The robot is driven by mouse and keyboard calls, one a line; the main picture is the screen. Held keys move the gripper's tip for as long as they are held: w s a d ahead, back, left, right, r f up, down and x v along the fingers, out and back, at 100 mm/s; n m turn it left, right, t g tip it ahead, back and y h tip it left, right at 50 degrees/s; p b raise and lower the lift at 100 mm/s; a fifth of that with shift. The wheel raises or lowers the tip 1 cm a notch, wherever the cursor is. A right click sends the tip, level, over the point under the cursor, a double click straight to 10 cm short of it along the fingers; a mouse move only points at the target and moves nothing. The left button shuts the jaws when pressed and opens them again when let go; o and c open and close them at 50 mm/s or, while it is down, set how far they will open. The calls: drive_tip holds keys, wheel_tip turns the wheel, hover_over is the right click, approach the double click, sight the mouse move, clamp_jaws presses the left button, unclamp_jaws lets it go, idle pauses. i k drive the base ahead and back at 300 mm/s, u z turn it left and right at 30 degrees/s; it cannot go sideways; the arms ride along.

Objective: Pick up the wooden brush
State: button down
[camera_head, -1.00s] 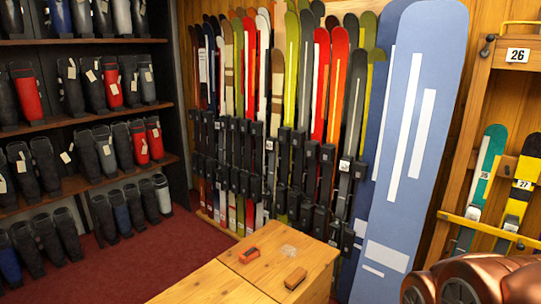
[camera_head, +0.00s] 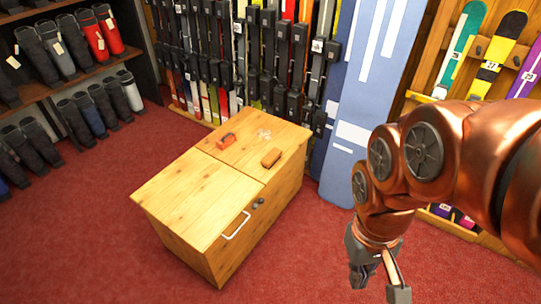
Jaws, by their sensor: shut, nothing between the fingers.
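The wooden brush (camera_head: 271,157) appears to be the small brown block lying on top of the wooden bench (camera_head: 185,193), near its right edge. My gripper (camera_head: 379,284) hangs at the lower right, over the red floor, to the right of the bench and well apart from the brush. It is shut and holds nothing. Its fingertips are small and partly dark in this view.
An orange-red tool (camera_head: 226,140) and a small clear item (camera_head: 264,134) lie near the brush. The bench's left half is bare. A white handle (camera_head: 237,225) juts from its front. Skis and a boot shelf (camera_head: 60,88) line the walls. Red carpet (camera_head: 80,235) is clear.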

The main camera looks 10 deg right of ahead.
sight(268, 161)
drive_tip(key=z, duration=0.75)
drive_tip(key=i, duration=1.9)
drive_tip(key=u, duration=3.05)
